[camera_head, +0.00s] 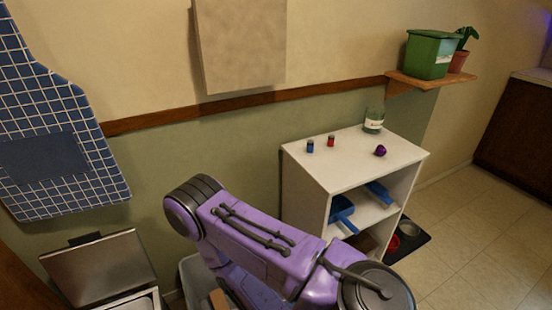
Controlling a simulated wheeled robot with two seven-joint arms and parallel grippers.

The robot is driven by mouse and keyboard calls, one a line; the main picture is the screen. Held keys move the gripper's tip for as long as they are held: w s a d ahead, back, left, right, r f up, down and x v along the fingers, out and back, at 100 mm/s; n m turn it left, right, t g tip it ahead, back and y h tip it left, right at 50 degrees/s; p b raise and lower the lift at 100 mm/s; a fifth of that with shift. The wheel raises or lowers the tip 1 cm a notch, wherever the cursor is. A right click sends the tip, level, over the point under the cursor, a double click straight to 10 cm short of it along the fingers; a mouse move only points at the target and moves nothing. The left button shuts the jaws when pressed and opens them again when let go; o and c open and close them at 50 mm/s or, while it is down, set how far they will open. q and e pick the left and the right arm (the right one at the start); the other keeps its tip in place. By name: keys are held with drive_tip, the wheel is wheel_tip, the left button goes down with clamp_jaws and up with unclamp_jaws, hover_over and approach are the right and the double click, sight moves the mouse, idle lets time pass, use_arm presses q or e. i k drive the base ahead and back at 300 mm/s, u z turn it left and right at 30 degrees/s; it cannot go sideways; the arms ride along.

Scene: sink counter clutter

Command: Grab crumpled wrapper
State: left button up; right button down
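A small purple rounded lump (380,151) lies on top of the white shelf unit (345,168), near its right front edge. It may be the crumpled wrapper, but it is too small to tell. Nothing else in view looks clearly like a wrapper. One of my purple arms fills the lower middle, in front of the shelf unit's left side. Neither gripper shows.
A blue battery-like cylinder (310,146), a red one (331,141) and a glass jar (374,120) stand on the unit. Blue items (342,213) sit inside it. An open bin lid (100,268) is at lower left. Tiled floor (480,245) is clear at right.

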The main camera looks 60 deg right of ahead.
sight(381, 151)
drive_tip(key=z, duration=2.7)
drive_tip(key=k, duration=0.55)
drive_tip(key=z, duration=0.95)
drive_tip(key=i, duration=1.65)
drive_tip(key=u, duration=1)
drive_tip(key=i, duration=0.9)
drive_tip(key=u, duration=0.45)
